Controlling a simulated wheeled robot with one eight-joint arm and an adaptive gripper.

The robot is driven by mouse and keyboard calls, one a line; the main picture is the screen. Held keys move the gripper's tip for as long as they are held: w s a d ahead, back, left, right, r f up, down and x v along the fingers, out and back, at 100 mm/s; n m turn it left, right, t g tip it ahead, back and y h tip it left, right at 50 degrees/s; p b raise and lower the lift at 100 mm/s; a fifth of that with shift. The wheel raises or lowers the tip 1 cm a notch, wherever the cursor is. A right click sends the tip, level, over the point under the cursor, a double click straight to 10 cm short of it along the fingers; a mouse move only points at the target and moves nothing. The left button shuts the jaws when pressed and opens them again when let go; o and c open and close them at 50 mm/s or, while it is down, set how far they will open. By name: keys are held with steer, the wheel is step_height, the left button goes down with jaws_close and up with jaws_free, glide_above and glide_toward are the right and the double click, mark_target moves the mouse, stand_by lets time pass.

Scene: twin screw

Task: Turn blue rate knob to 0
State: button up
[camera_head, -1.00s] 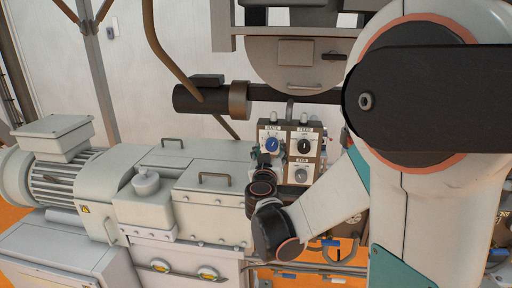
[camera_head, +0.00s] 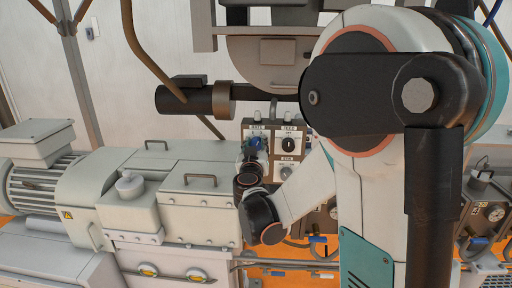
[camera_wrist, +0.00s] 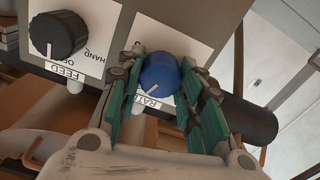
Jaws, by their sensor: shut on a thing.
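The blue rate knob (camera_wrist: 160,73) sits on a white plate lettered "RATE" in the wrist view, on a grey control box. Its white pointer mark points down and slightly left in that view. My gripper (camera_wrist: 160,78) has its green-padded fingers on both sides of the blue knob, shut on it. In the head view the blue knob (camera_head: 257,142) shows at the upper left of the control box, with my gripper (camera_head: 253,153) at it from below. The scale marks around the knob are mostly hidden by the fingers.
A black FEED knob (camera_wrist: 58,34) sits beside the blue knob in the wrist view. In the head view, a black knob (camera_head: 288,144) and a grey knob (camera_head: 286,172) share the box. Grey machinery (camera_head: 160,190) stands to the left.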

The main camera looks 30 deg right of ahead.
steer(key=shift+n, duration=0.3)
steer(key=n+b, duration=0.6)
steer(key=n, duration=2)
steer(key=shift+f+b, duration=0.15)
steer(key=shift+b, duration=0.2)
steer(key=shift+n, duration=0.3)
steer(key=o, duration=1.1)
steer(key=shift+c, duration=0.2)
